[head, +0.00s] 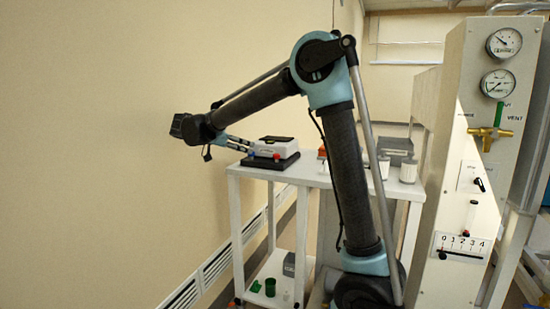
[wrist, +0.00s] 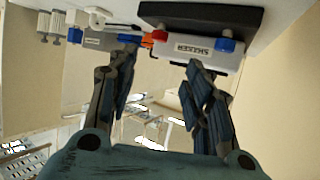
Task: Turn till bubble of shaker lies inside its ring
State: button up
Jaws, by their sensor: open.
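The shaker (head: 284,149) is a white box with a dark top, standing on a black base (head: 265,161) on a white table. My gripper (head: 243,145) is at the shaker's left side in the head view. In the wrist view my gripper (wrist: 163,62) has its two fingers spread, with nothing between them. The fingertips are close to the shaker's front; I cannot tell whether they touch.
The white table (head: 310,175) also bears white cylinders (head: 408,171) and a grey box (head: 398,150) at right. A gauge panel (head: 468,150) stands at right. The wall (head: 100,150) is close at left.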

aim_at(275, 155)
jog(key=x, duration=1.5)
jog(key=shift+d+f, duration=0.1)
jog(key=shift+f, duration=0.1)
jog(key=c, duration=1.1)
